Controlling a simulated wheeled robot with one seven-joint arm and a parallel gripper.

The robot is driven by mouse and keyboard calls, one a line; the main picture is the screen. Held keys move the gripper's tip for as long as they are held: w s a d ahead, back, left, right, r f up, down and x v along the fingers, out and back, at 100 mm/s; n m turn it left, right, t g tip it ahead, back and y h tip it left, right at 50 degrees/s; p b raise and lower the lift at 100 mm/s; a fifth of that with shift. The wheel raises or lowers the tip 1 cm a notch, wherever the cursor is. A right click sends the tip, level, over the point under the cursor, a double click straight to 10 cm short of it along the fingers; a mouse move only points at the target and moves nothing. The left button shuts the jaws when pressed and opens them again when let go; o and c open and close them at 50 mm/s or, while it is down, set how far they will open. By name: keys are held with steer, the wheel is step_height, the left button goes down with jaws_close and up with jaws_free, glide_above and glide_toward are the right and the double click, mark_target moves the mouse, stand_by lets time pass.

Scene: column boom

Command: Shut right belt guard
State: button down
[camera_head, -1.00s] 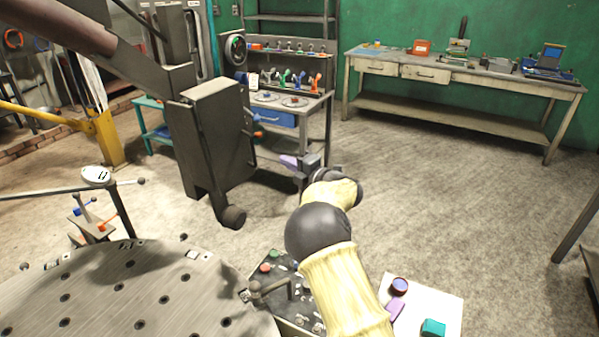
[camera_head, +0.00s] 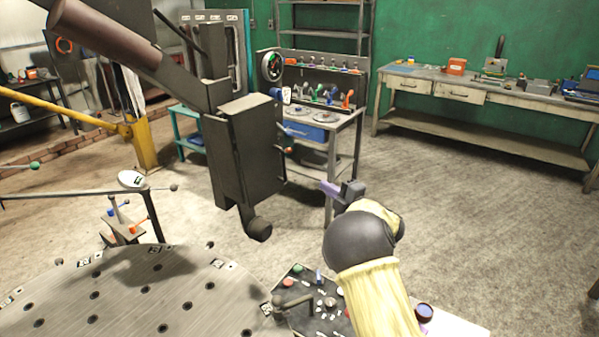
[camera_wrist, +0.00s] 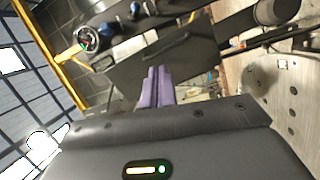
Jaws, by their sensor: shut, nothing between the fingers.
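A dark grey boxy housing (camera_head: 245,150) hangs from the boom in the head view, with a short cylinder (camera_head: 258,230) at its foot. I cannot tell for sure which part is the right belt guard. In the wrist view a flat dark grey panel (camera_wrist: 190,62) with a thin bar across it lies beyond the fingers. My gripper (camera_head: 329,188) has purple fingers and is to the right of the housing, apart from it in the head view. In the wrist view the fingers (camera_wrist: 158,80) are together and empty. Whether they touch the panel is unclear.
A round perforated table (camera_head: 130,300) fills the lower left. A control box (camera_head: 315,305) stands below my arm. A tool bench (camera_head: 345,125) is behind the housing, and a long workbench (camera_head: 500,100) lines the green wall. The floor at right is clear.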

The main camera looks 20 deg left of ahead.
steer(key=s+m+p, duration=0.1)
steer(key=m+p, duration=0.2)
steer(key=m, duration=0.2)
steer(key=s+a+m+t+h+p, duration=0.1)
steer(key=s+m+p, duration=0.1)
steer(key=m, duration=0.4)
steer(key=s+a+f+m+t+p, duration=0.1)
steer(key=m+p, duration=0.4)
steer(key=shift+s+a+m+h, duration=0.15)
steer(key=shift+s+m+h, duration=0.25)
steer(key=shift+w, duration=0.1)
steer(key=p, duration=0.5)
glide_toward(285, 169)
steer(key=x, duration=0.5)
steer(key=shift+p+x, duration=0.3)
steer(key=shift+x, duration=0.6)
steer(key=shift+w+f+b, duration=0.1)
steer(key=shift+b, duration=0.3)
